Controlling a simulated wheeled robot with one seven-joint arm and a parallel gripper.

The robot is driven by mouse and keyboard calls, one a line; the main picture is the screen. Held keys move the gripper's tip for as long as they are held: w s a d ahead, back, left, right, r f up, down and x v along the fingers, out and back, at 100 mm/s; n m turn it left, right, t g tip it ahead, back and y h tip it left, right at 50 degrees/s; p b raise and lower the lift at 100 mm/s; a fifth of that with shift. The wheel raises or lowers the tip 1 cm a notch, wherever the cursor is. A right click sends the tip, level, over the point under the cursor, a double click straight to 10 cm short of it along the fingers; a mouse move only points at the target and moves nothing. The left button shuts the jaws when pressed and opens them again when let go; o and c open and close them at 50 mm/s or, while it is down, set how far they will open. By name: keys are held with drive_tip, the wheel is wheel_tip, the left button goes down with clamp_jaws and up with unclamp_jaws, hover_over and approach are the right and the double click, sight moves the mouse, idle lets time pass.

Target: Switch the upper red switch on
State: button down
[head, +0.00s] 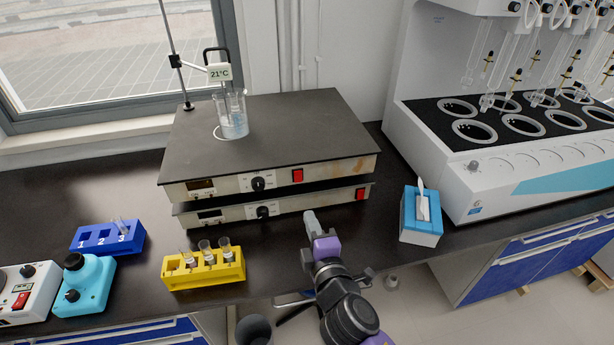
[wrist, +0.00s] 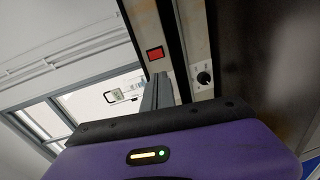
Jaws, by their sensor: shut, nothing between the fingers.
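The upper red switch (head: 297,175) is on the front of the upper hotplate unit (head: 330,171), right of its black knob (head: 258,184). A lower red switch (head: 361,193) is on the unit beneath. My gripper (head: 310,218) is in front of the lower unit, its fingers together and empty, below the upper switch and apart from it. In the wrist view my fingers (wrist: 158,92) point toward a red switch (wrist: 155,53), which appears to be the upper one. A black knob (wrist: 204,78) is to their right. I cannot tell the switch position.
A beaker (head: 231,115) with a thermometer reading 21°C stands on the upper plate. A yellow rack (head: 204,270) with vials is left of my arm, a blue rack (head: 108,238) further left. A tissue box (head: 421,217) and the distiller (head: 490,150) are to the right.

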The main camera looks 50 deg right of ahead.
sight(298, 181)
drive_tip(key=shift+s+d+f, duration=0.15)
drive_tip(key=shift+s, duration=0.1)
drive_tip(key=p+x, duration=0.3)
drive_tip(key=x, duration=1)
drive_tip(key=shift+w+d, duration=0.2)
drive_tip(key=shift+w+d+f, duration=0.1)
drive_tip(key=shift+w+f, duration=0.05)
drive_tip(key=shift+w+d+f+b, duration=0.15)
drive_tip(key=shift+f+b, duration=0.15)
drive_tip(key=shift+b, duration=0.9)
drive_tip(key=shift+r, duration=0.3)
